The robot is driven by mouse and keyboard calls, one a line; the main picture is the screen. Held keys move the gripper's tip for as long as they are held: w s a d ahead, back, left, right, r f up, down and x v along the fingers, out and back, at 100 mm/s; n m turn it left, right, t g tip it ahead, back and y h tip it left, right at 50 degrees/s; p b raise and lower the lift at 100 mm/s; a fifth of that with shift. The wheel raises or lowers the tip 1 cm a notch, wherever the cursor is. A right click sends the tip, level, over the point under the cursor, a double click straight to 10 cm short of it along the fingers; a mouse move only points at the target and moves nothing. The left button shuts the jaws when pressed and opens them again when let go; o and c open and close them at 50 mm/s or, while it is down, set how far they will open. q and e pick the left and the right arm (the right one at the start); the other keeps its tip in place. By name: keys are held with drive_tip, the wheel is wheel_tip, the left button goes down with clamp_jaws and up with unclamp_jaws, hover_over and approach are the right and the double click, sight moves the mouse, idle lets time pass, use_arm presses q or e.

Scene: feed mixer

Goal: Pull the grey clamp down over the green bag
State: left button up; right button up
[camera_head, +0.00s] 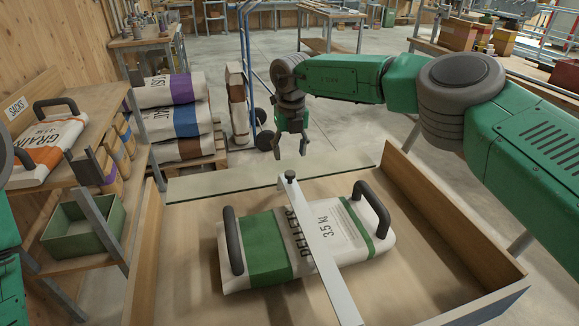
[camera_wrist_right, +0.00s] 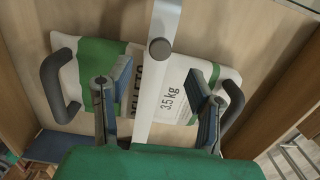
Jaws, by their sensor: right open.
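The green bag (camera_head: 265,245), white with green bands and a dark handle at each end, lies flat in a wooden tray (camera_head: 190,290). It also shows in the right wrist view (camera_wrist_right: 95,58). The grey clamp (camera_head: 325,255) is a pale bar with a dark knob (camera_head: 290,176) at its far end. It crosses above the bag's middle; whether it touches the bag is unclear. My right gripper (camera_head: 292,154) is open and empty, above and beyond the knob. In the right wrist view, the clamp (camera_wrist_right: 155,90) runs between its open fingers (camera_wrist_right: 160,88). My left gripper is out of view.
The tray has raised wooden side walls (camera_head: 455,235) and a pale strip (camera_head: 235,183) at its far edge. A shelf with a grain sack (camera_head: 50,140) and a green bin (camera_head: 85,230) stands at left. Stacked sacks (camera_head: 175,120) and a blue hand truck (camera_head: 250,70) stand behind.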

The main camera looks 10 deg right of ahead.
drive_tip(key=shift+r, duration=1.35)
